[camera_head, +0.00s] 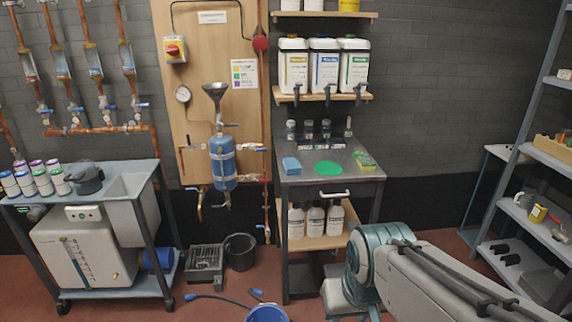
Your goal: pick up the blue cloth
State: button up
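A small flat blue piece (291,166), which looks like the folded blue cloth, lies at the left side of the grey metal bench top (308,177). Nothing covers it. A round green item (328,168) lies to its right, apart from it. My arm reaches in from the lower right with its teal joint in front of the bench's right leg. My gripper is not visible, so I cannot see its fingers or whether it holds anything.
A green and yellow packet (363,161) lies at the bench's right. Small jars (308,129) stand along its back. White jugs (325,66) sit on a shelf above. A blue bucket (267,314) and black bin (240,251) stand on the floor. Metal shelving (520,150) is at right.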

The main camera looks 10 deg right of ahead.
aim_at(292, 167)
jog(key=z, duration=0.65)
jog(key=i, duration=1.35)
jog(key=u, duration=0.65)
jog(key=i, duration=0.35)
jog(key=u, duration=0.35)
